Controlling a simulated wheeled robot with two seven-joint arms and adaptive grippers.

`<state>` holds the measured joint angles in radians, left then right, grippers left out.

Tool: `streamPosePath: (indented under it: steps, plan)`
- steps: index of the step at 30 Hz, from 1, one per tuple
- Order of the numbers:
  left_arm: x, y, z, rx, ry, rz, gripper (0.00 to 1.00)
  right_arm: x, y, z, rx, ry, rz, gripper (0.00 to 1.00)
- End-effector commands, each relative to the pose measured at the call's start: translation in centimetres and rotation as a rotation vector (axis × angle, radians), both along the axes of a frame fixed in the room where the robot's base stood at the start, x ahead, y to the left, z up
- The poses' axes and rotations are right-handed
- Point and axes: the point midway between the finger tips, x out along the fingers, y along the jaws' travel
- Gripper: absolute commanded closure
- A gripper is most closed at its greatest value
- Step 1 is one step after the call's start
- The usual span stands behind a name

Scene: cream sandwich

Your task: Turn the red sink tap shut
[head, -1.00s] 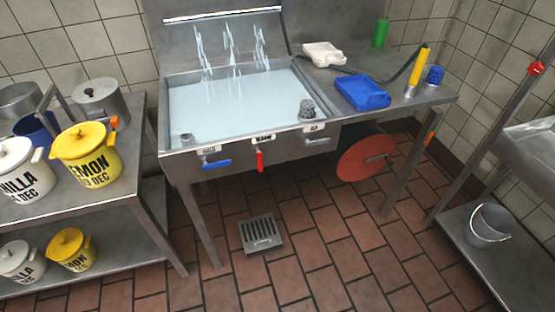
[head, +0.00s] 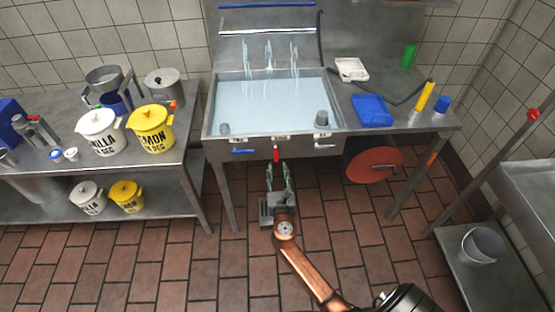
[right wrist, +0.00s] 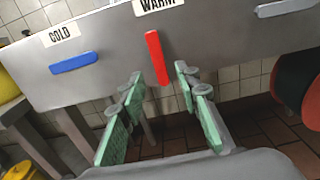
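The red tap handle (head: 276,154) hangs vertically on the sink's front panel. It also shows in the right wrist view (right wrist: 157,57), below a partly cut-off label reading "WARM". My right gripper (head: 278,168) is just below the handle, fingers pointing at the panel. In the right wrist view the gripper (right wrist: 159,82) is open and empty, its green-padded fingers apart to the left and right of the handle's lower end. No contact shows. Water streams (head: 270,55) fall into the full sink (head: 207,118). My left gripper is not in view.
A horizontal blue handle (head: 243,151) under "COLD" (right wrist: 61,35) is left of the red one. A red disc (head: 375,164) hangs right, under the counter. A floor drain (head: 264,209) lies below. A shelf table (head: 185,165) with pots stands left.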

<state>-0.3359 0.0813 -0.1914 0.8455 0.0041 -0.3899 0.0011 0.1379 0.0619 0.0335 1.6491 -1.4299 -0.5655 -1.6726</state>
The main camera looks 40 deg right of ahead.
Motion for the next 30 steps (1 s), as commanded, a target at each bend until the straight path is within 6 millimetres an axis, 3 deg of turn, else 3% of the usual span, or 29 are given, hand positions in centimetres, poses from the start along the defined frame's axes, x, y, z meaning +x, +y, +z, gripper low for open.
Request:
streamPosePath:
  steps: [9, 21, 30]
  plan:
    - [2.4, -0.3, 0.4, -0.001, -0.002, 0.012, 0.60, 3.9, -2.4, -0.2, 0.002, 0.000, 0.001, 0.70]
    - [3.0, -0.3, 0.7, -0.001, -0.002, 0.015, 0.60, 4.6, -2.8, 0.0, 0.005, -0.002, 0.002, 0.70]
    - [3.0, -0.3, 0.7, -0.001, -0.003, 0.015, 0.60, 4.6, -2.7, 0.0, 0.005, -0.002, 0.002, 0.90]
